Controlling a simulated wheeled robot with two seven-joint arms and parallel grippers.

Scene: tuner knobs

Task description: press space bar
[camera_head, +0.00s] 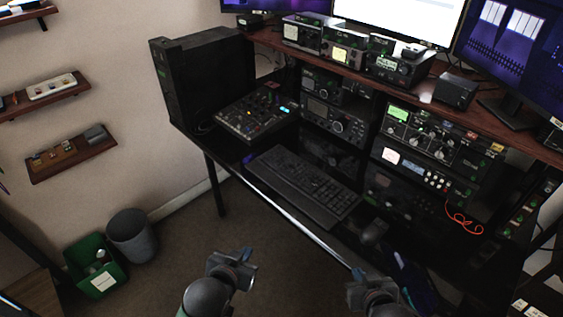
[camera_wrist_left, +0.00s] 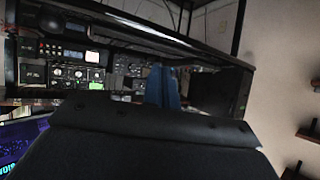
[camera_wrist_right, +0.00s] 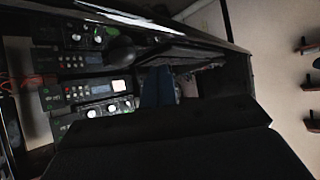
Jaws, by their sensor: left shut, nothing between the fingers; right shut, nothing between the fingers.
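A black keyboard (camera_head: 303,186) lies on the dark desk. Its space bar is too small and dark to tell from the other keys. My left gripper (camera_head: 240,268) is shut and empty, in front of the desk and below the keyboard in the head view. Its blue fingers (camera_wrist_left: 163,88) are together in the left wrist view. My right gripper (camera_head: 369,284) is shut and empty near the desk's front edge, to the lower right of the keyboard. Its blue fingers (camera_wrist_right: 158,88) are together in the right wrist view. Neither gripper touches the keyboard.
A mouse (camera_head: 374,232) lies right of the keyboard. A mixer (camera_head: 257,112) stands behind it to the left, beside a black computer case (camera_head: 205,78). Radio units (camera_head: 432,140) stand at the back right, with a red cable (camera_head: 462,218). Bins (camera_head: 131,237) stand on the floor at left.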

